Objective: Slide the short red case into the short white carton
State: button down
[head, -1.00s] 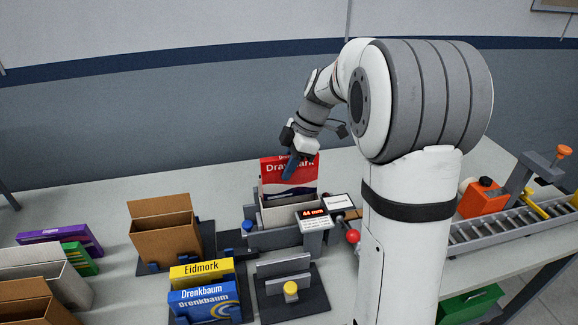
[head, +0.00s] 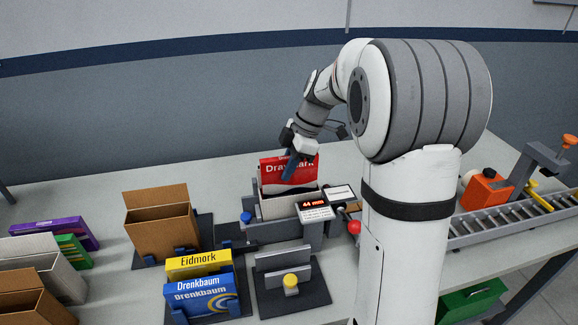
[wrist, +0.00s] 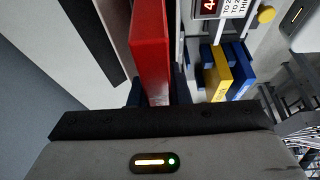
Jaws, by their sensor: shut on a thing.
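The short red case (head: 287,172) stands upright with its lower part inside the open short white carton (head: 288,207). Its upper red part shows above the carton's rim. The carton sits in a grey fixture (head: 265,236); its front wall hides the case's lower end. My gripper (head: 291,165) is shut on the red case near its top. In the wrist view the red case (wrist: 150,50) shows edge-on between the dark fingers of my gripper (wrist: 157,95). How deep the case's bottom sits is hidden.
A display reading 44 mm (head: 315,211) and a red-knobbed lever (head: 354,227) stand right of the carton. A brown open carton (head: 160,227) is at left. Yellow (head: 200,264) and blue (head: 203,296) cases stand in front. A roller conveyor (head: 500,223) is far right.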

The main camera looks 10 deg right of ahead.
aim_at(287, 157)
jog(key=shift+f+b, duration=1.7)
jog(key=shift+f, duration=0.3)
jog(key=c, duration=1.3)
grip_release()
jog(key=shift+r, duration=0.1)
jog(key=shift+r, duration=0.1)
jog(key=shift+r+p, duration=2)
jog(key=shift+r, duration=1.4)
